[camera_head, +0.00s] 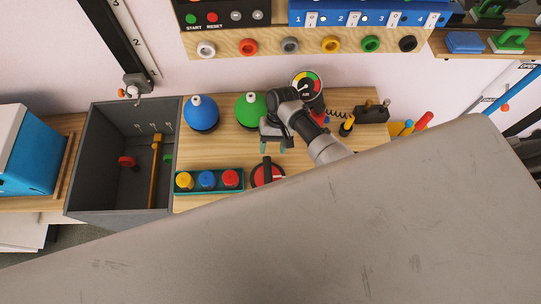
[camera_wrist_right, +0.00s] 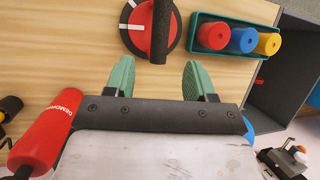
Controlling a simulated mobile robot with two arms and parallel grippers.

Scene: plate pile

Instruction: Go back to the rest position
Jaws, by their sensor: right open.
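My right gripper (camera_head: 277,147) is over the wooden board (camera_head: 215,152), between the green dome and the red dial. In the right wrist view its two green-tipped fingers (camera_wrist_right: 160,82) stand apart with nothing between them. The red dial (camera_head: 266,172) with a black handle lies just below the gripper in the head view; it also shows ahead of the fingers in the right wrist view (camera_wrist_right: 134,24). I cannot tell whether the fingers touch the board. My left gripper is not in view.
A green tray (camera_head: 240,188) with yellow, blue and red cylinders sits left of the dial. Blue (camera_head: 201,115) and green (camera_head: 244,111) domes and a gauge (camera_head: 307,84) stand behind. A dark grey bin (camera_head: 91,165) is at left.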

